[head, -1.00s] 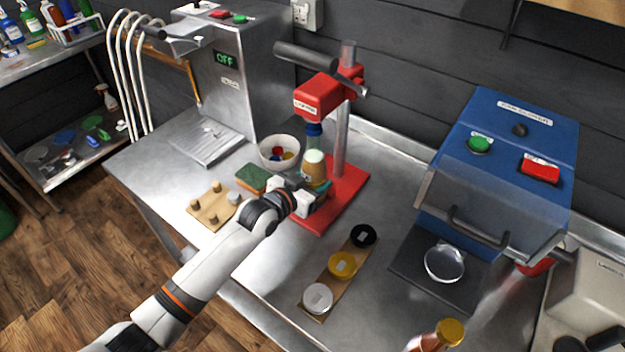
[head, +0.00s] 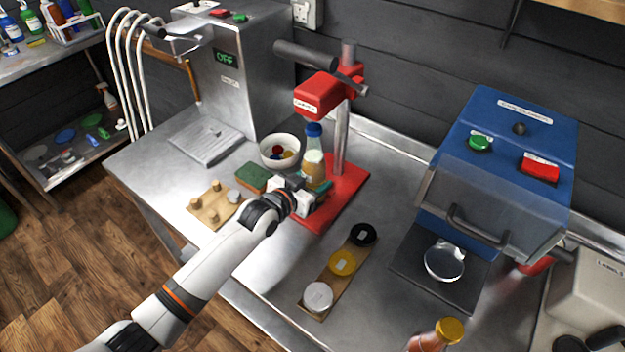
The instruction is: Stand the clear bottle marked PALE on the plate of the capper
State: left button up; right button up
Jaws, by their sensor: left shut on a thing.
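The red capper (head: 322,95) stands at the back middle of the steel table, with its red base plate (head: 345,188) under the head. A clear bottle (head: 314,158) with a blue top and pale contents stands upright below the capper head, over the plate. My left gripper (head: 311,190) is shut on the lower part of this bottle. The fingers hide the bottle's bottom, so I cannot tell whether it touches the plate. The PALE marking is too small to read. My right gripper is not in view.
A white bowl of caps (head: 281,163), a green sponge (head: 252,177) and a pegged wooden board (head: 214,206) lie left of the capper. A strip with three lids (head: 342,263) lies in front. A blue machine (head: 510,150) and a yellow-capped bottle (head: 437,335) are at right.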

pick_arm(q)
jog(key=shift+r, duration=0.15)
jog(key=o, duration=1)
jog(key=shift+f, duration=0.25)
jog(key=b+v, duration=0.1)
jog(key=v, duration=1.1)
jog(key=shift+r, duration=0.2)
